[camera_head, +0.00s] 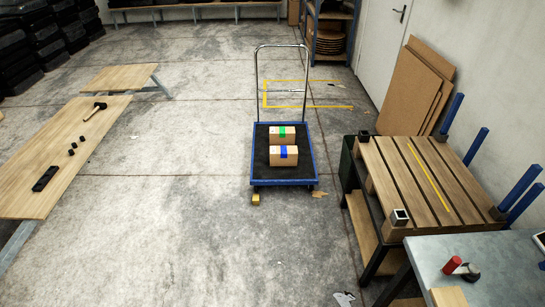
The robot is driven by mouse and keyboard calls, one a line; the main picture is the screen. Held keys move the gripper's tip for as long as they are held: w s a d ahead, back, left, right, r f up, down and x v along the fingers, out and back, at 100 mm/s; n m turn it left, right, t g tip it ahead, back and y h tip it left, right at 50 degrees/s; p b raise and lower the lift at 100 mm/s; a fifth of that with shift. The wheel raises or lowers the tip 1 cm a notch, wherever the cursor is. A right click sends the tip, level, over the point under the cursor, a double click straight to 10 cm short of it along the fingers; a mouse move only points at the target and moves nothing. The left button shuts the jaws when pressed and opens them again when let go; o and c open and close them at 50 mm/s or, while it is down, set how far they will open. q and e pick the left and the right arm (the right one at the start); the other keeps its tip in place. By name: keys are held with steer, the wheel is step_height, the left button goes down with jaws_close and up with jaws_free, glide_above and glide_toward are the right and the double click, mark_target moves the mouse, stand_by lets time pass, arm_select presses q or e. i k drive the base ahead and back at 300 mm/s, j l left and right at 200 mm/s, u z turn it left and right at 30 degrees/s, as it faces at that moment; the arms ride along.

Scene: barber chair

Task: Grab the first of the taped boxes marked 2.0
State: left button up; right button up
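Two cardboard boxes sit on the flat deck of a blue-rimmed platform cart (284,183) in the middle of the floor. The farther box (291,137) has a green tape strip over it. The nearer box (275,160) has a blue tape strip over it. The two boxes stand close together, one behind the other. Any 2.0 marking is too small to read. Neither of my grippers is in view.
A wooden bench (60,150) with a mallet (95,110) is at left. A slatted wooden table (400,180) and a grey table (490,270) stand at right. The cart's tall handle (257,80) rises at its far end. Floor in front of the cart is mostly clear.

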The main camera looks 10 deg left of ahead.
mark_target(281, 156)
steer(key=u, duration=0.15)
steer(key=i+z, duration=0.1)
steer(key=z, duration=0.25)
steer(key=i+j+z, duration=0.1)
steer(key=z, duration=0.3)
steer(key=j+z, duration=0.1)
steer(key=z, duration=0.25)
steer(key=i+j+z, duration=0.2)
steer(key=j, duration=0.25)
steer(key=i+j+z, duration=0.2)
steer(key=j, duration=0.25)
steer(key=i+j+z, duration=0.2)
steer(key=j, duration=0.3)
steer(key=j+z, duration=0.2)
steer(key=j, duration=0.3)
steer(key=i+j+z, duration=0.2)
steer(key=j, duration=0.35)
steer(key=i+j, duration=0.1)
steer(key=j, duration=1.55)
steer(key=i+j, duration=0.15)
steer(key=j, duration=0.65)
